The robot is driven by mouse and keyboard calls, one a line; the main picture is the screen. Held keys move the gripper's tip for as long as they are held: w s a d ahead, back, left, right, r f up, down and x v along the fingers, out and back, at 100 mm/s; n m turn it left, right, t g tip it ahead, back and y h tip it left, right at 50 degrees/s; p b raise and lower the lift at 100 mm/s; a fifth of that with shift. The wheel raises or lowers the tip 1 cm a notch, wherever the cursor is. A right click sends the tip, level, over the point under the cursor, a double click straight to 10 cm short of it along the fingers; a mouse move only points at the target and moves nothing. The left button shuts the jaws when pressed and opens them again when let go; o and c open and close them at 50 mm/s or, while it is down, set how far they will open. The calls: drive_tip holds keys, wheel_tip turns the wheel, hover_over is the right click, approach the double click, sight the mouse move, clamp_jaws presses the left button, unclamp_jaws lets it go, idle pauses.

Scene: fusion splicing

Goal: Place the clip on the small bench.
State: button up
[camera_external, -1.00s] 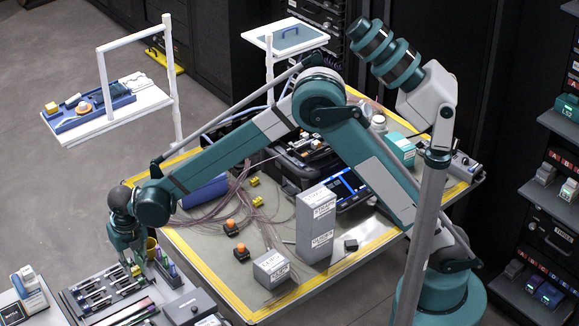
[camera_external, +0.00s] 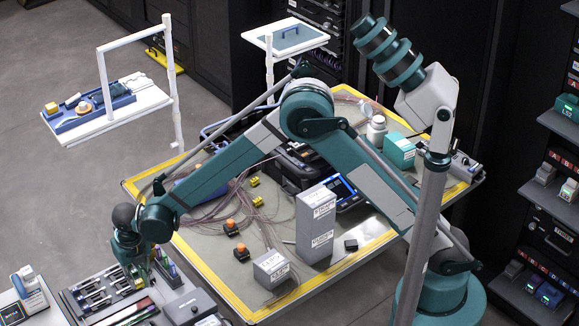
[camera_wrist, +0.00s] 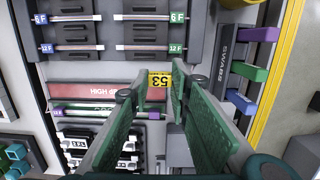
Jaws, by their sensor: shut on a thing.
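My gripper (camera_wrist: 155,84) reaches down over the bench with tool trays (camera_external: 70,318) at the lower left of the external view. In the wrist view its green fingers are shut on a small yellow piece marked 53 (camera_wrist: 160,79), which looks like the clip. The fingers hide part of it, and I cannot tell whether it touches the surface below. In the external view my gripper (camera_external: 137,277) is small and the held piece cannot be made out.
Racks with 6 F and 12 F labels (camera_wrist: 150,32) lie beyond the fingertips. A SWABS box (camera_wrist: 226,55) and coloured pegs (camera_wrist: 243,103) stand close on the right. Yellow clips (camera_external: 257,201) lie among fibres on the larger table (camera_external: 205,262).

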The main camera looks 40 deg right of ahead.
sight(139, 282)
drive_tip(key=shift+f, duration=0.25)
drive_tip(key=shift+f, duration=1.75)
drive_tip(key=shift+f+b, duration=0.15)
drive_tip(key=shift+b, duration=0.15)
drive_tip(key=o, duration=0.7)
drive_tip(key=shift+r, duration=0.2)
drive_tip(key=r, duration=0.4)
drive_tip(key=s+r+p, duration=0.1)
drive_tip(key=r, duration=0.6)
drive_tip(key=shift+s+r, duration=0.2)
drive_tip(key=shift+r, duration=0.2)
drive_tip(key=shift+d, duration=0.1)
